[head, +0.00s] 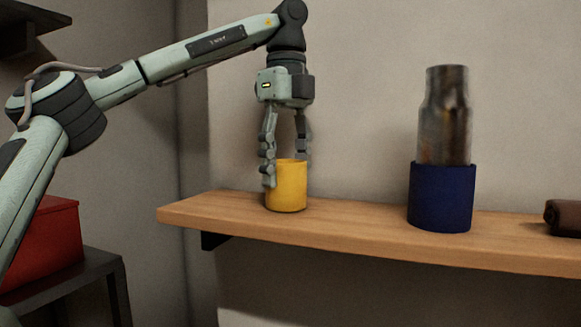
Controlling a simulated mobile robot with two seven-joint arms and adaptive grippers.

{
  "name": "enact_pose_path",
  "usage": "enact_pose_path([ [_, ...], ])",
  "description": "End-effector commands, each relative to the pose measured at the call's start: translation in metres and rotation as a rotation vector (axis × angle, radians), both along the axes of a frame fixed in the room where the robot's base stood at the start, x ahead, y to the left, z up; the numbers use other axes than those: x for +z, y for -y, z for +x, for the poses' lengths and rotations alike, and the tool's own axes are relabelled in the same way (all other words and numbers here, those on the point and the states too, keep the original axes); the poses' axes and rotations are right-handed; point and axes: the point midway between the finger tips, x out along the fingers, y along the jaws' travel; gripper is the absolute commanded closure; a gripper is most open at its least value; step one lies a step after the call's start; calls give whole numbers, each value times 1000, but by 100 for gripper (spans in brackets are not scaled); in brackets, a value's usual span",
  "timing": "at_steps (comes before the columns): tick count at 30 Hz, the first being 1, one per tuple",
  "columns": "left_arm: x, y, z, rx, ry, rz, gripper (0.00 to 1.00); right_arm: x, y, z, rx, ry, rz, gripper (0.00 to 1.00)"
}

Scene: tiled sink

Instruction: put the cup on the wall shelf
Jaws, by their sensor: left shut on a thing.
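A yellow cup (288,190) stands upright at the left part of the wooden wall shelf (350,232), and its base appears to touch the board. My left gripper (284,172) comes down from above and is shut on the cup, with one finger on its left side and the other at its rim on the right. The far side of the cup is hidden. My right gripper is not in view.
A dark blue holder (440,197) with a metallic bottle (446,115) in it stands on the shelf to the right. A brown rolled item (565,217) lies at the right edge. A red box (45,240) sits on a dark stand (75,280) at the lower left. The shelf between cup and holder is clear.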

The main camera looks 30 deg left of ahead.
Motion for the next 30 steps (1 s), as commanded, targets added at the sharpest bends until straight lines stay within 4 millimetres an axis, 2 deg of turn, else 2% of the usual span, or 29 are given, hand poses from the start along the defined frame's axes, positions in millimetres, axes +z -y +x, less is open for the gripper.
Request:
enact_pose_path([
  [4,-2,0,0,0,0,0,76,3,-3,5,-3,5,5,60],
  [5,-2,0,0,0,0,0,44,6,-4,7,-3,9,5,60],
  [9,-2,0,0,0,0,0,27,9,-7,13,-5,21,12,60],
  [21,2,0,0,-1,0,0,26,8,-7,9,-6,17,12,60],
  [24,16,1,0,1,3,2,26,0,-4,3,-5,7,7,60],
  [30,52,1,0,3,5,4,26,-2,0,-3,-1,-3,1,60],
])
